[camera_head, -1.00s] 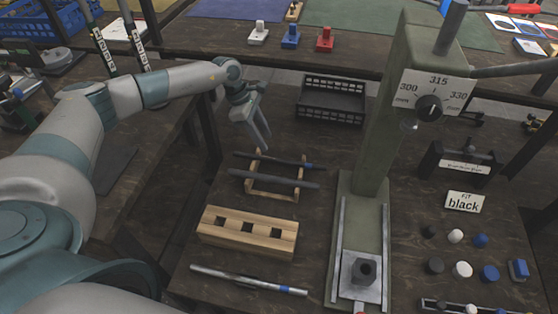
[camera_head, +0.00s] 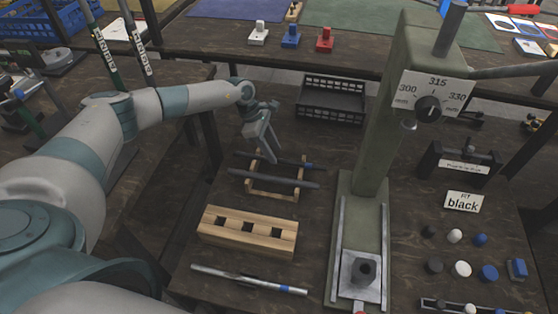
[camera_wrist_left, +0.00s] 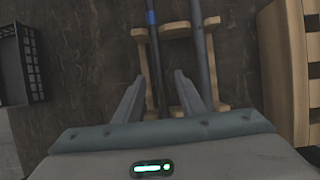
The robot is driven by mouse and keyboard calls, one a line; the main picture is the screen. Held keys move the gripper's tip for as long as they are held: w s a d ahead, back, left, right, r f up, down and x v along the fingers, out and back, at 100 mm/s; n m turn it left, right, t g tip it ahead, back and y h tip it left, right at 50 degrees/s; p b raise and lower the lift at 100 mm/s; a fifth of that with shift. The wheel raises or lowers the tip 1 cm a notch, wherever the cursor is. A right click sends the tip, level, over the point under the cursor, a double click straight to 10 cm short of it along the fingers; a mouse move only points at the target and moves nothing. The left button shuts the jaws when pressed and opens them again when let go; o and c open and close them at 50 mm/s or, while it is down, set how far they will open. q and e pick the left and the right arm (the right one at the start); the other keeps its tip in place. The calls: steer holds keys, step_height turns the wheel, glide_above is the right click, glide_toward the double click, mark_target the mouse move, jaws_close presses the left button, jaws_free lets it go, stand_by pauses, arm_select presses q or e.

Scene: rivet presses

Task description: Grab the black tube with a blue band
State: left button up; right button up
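The black tube with a blue band (camera_head: 290,162) lies across a small wooden rack (camera_head: 257,190), on its far side; its blue band is near the right end. In the left wrist view the tube (camera_wrist_left: 154,50) runs between the fingertips, with the blue band (camera_wrist_left: 151,18) ahead of them. My left gripper (camera_head: 268,153) is open over the rack, and its fingers (camera_wrist_left: 159,76) point down toward the tube. I cannot tell whether they touch it. A plain dark grey tube (camera_head: 275,178) lies parallel on the near side of the rack. My right gripper is not visible.
A wooden block with square holes (camera_head: 230,240) and a silver tube with a blue band (camera_head: 245,279) lie nearer. A green press (camera_head: 365,130) stands to the right. A black crate (camera_head: 325,107) sits behind the rack.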

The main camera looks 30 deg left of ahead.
arm_select(q)
steer(key=shift+x, duration=1.5)
steer(key=shift+w, duration=0.1)
steer(key=shift+r, duration=0.1)
jaws_close()
